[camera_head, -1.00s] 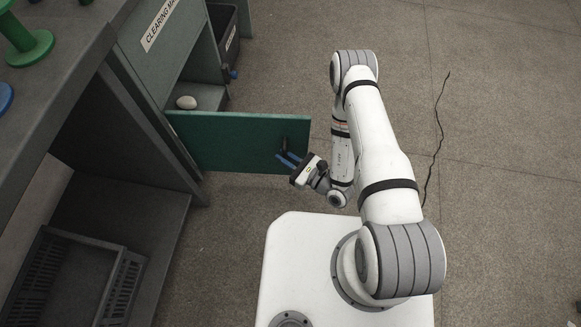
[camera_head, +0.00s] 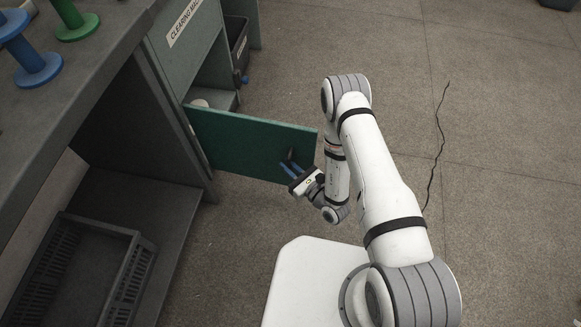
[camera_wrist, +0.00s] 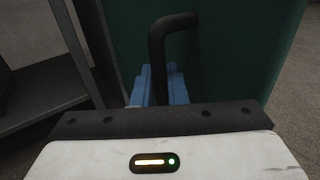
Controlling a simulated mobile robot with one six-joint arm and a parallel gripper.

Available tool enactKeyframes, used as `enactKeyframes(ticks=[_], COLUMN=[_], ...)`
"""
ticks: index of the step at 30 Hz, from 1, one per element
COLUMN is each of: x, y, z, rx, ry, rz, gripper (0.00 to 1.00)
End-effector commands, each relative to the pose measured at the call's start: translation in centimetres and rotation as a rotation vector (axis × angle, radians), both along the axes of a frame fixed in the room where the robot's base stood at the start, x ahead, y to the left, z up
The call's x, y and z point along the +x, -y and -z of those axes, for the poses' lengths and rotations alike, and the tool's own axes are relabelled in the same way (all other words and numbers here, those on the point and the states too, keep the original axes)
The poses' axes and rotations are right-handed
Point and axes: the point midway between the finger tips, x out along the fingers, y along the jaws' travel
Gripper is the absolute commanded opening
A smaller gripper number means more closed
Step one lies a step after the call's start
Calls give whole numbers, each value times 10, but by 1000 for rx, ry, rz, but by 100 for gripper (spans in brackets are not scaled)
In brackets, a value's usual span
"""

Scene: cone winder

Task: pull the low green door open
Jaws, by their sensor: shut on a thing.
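The low green door (camera_head: 240,143) stands swung out from the cabinet, hinged at its left edge, with its free edge toward my arm. Its dark handle (camera_wrist: 166,40) is a bent bar on the door face in the wrist view. My gripper (camera_head: 289,169) is at the handle near the door's free edge. In the wrist view its blue fingers (camera_wrist: 159,85) are shut around the lower part of the handle. The green door face (camera_wrist: 235,50) fills the right of the wrist view.
A white rounded object (camera_head: 200,103) sits inside the cabinet, partly hidden by the door. A dark crate (camera_head: 128,262) is on the low shelf at left. Blue and green spools (camera_head: 38,68) stand on the bench. Floor at right is clear apart from a dark cable or crack (camera_head: 436,150).

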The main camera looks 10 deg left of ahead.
Motion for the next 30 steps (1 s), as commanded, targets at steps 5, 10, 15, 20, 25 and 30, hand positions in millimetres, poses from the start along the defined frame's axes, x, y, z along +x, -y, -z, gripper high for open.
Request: enactKeyframes(ticks=[5, 10, 15, 20, 25, 30], x=[0, 0, 0, -1, -10, -27], y=[-4, -3, -2, 0, 16, 41], z=[-1, -1, 0, 0, -1, -1], rx=[3, 1, 1, 0, -1, 1], ry=[4, 3, 2, 1, -2, -3], rz=[-12, -9, -6, -4, -1, 0], gripper=[0, 26, 30, 30, 30, 30])
